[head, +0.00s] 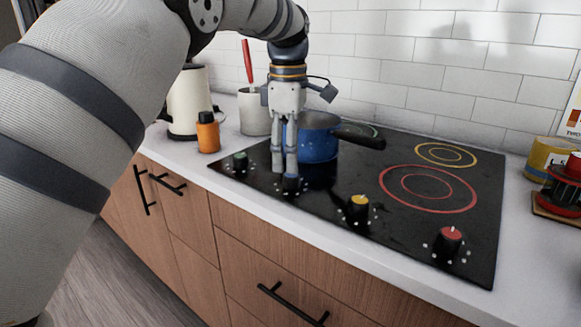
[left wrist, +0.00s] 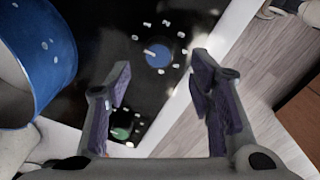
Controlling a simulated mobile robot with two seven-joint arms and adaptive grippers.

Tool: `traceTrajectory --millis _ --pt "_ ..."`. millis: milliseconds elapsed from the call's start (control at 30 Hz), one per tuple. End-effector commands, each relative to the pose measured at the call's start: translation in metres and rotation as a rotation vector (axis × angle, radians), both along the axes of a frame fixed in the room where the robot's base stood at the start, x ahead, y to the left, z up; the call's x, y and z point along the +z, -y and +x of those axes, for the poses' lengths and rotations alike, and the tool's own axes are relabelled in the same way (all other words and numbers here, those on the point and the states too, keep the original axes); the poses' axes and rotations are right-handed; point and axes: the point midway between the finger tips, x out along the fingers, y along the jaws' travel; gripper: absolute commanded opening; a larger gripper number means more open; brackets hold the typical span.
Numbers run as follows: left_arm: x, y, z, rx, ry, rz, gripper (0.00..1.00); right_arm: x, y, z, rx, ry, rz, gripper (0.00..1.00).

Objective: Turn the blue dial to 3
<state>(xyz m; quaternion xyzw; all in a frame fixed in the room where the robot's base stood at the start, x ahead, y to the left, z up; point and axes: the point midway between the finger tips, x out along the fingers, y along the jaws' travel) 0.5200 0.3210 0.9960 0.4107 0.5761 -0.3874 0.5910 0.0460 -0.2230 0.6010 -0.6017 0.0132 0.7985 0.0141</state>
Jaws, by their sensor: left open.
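The blue dial (head: 290,184) is at the front edge of the black cooktop (head: 400,215), partly hidden by my gripper's fingers in the head view. In the left wrist view the blue dial (left wrist: 158,57) shows clearly, with a white pointer mark on its left side and white dots around it. My left gripper (head: 284,172) points down over the dial in the head view. In the left wrist view its two fingers (left wrist: 161,75) are spread apart, with the dial beyond the gap between them. I cannot tell if they touch it. My right gripper is not in view.
A blue saucepan (head: 318,143) stands close behind the gripper, its dark handle pointing right. A green dial (head: 240,160) is to the left; yellow (head: 358,207) and red (head: 448,241) dials are to the right. An orange bottle (head: 208,134) stands on the counter at left.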

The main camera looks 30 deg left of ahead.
Motion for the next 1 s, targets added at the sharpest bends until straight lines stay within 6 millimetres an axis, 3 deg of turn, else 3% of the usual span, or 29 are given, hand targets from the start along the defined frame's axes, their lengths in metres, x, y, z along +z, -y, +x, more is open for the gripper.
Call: traceTrajectory --millis 200,533,733,1000 --pt "-0.035 0.0 0.001 0.0 0.001 -0.002 0.49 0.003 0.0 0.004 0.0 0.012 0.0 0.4" --pt "-0.042 -0.001 0.002 0.0 0.002 0.0 0.49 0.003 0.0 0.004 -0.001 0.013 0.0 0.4" --pt "-0.042 -0.001 0.002 0.0 0.001 -0.001 0.03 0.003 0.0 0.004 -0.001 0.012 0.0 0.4" --pt "-0.042 -0.001 0.002 -0.013 0.001 -0.001 0.0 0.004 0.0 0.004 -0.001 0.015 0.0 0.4"
